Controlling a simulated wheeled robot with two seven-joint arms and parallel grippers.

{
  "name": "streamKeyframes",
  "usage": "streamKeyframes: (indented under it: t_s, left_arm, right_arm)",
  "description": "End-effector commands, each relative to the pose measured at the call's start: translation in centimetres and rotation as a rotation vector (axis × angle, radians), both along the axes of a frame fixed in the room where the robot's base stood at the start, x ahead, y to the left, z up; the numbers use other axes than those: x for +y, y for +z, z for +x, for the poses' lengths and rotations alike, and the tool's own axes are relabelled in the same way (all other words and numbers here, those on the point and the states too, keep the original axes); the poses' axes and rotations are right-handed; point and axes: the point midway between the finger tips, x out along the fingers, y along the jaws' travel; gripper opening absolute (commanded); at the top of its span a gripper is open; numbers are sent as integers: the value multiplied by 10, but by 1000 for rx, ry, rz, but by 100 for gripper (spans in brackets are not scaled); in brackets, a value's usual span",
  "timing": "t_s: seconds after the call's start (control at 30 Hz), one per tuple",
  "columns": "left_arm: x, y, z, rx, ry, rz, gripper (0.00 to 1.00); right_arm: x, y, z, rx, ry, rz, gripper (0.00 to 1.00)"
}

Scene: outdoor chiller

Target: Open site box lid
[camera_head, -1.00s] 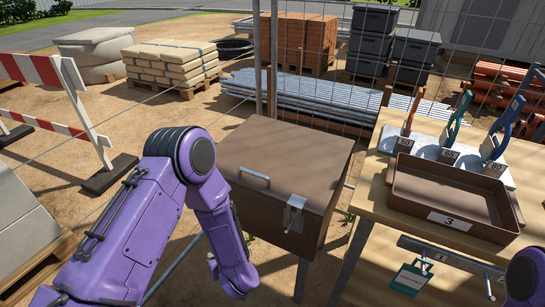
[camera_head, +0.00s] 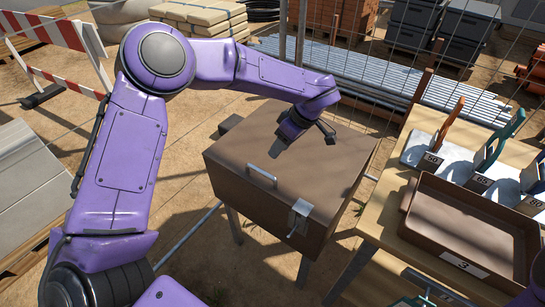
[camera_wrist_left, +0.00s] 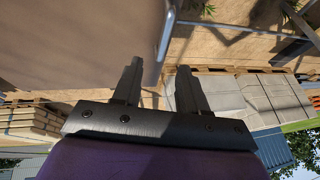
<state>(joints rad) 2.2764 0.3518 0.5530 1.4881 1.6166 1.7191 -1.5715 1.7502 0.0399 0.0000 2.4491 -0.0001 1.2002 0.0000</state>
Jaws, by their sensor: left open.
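The brown site box (camera_head: 255,215) stands on legs in the middle of the head view, its lid (camera_head: 330,165) shut. A metal handle (camera_head: 262,176) is on the lid near its front left edge, and a metal latch (camera_head: 299,216) is on the front. My left gripper (camera_head: 305,138) is above the lid, behind the handle. In the left wrist view its two fingers (camera_wrist_left: 158,78) are apart with nothing between them; a metal bar, seemingly the handle (camera_wrist_left: 166,32), is beyond the tips against the brown box. My right gripper is out of view.
A wooden table (camera_head: 385,220) with a brown tray (camera_head: 440,260) is close on the right of the box. A wire fence (camera_head: 400,75) and stacked pipes (camera_head: 350,75) are behind it. A striped barrier (camera_head: 65,35) and pale slabs (camera_head: 30,190) are on the left.

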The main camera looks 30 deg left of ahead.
Motion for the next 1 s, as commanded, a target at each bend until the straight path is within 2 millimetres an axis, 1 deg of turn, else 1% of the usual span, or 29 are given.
streamKeyframes:
  t_s: [0.07,0.4,0.5,0.63,0.87,0.9,1.0]
  left_arm:
    - [3,-7,-2,6,1,-3,42]
    - [32,-72,-14,5,0,-1,42]
    - [37,-85,-16,4,0,-1,42]
    - [41,-94,-17,2,0,-1,42]
    - [41,-95,-17,1,-1,0,42]
    - [41,-95,-17,1,-1,0,29]
    - [41,-94,-17,1,-1,0,0]
  right_arm:
    - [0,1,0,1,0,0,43]
    - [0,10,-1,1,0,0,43]
    - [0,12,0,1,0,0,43]
    - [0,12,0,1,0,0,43]
    - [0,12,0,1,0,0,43]
    - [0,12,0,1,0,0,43]
    - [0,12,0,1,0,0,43]
